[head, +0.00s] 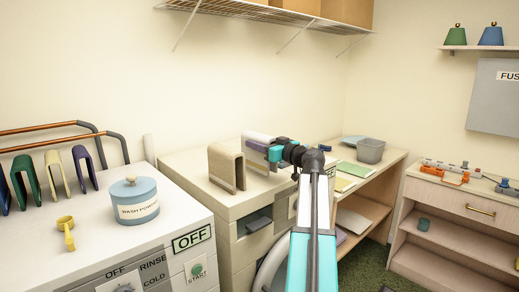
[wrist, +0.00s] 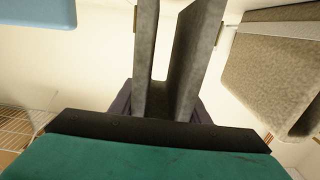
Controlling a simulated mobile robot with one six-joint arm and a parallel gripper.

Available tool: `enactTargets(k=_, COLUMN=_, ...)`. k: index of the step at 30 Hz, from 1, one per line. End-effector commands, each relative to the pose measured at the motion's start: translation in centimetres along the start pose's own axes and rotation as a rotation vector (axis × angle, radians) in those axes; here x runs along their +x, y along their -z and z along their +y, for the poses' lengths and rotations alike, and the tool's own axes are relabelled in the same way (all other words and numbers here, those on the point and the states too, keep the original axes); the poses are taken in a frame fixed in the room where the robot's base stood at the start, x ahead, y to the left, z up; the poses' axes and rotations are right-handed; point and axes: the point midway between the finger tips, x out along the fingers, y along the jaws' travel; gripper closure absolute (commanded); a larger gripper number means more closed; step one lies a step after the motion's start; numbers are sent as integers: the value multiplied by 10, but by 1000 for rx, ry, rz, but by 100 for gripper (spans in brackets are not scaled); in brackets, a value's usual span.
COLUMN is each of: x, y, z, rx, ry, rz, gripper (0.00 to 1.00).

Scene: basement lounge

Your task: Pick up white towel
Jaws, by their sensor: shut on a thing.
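The white towel (head: 257,136) stands folded on the right-hand machine, just behind and right of a beige folded towel (head: 226,166). My gripper (head: 262,150) reaches in from the right and is shut on the white towel, partly covering it in the head view. That surface is hard to tell from the wall. The beige towel also shows in the wrist view (wrist: 275,75), right of the fingers and apart from them.
A blue wash powder tub (head: 133,200) and a yellow scoop (head: 66,232) sit on the left machine, beside several coloured folded cloths (head: 55,175). A wire shelf (head: 290,18) hangs above.

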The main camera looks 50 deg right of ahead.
Motion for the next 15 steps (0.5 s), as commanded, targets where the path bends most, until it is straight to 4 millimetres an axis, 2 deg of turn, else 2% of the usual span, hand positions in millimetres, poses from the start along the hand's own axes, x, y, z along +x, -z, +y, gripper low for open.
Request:
enactTargets(k=6, x=-1, y=16, z=0, rx=-1, ry=0, rz=2, gripper=84)
enactTargets(k=15, x=-33, y=17, z=-13, rx=-2, ry=-1, rz=2, gripper=84)
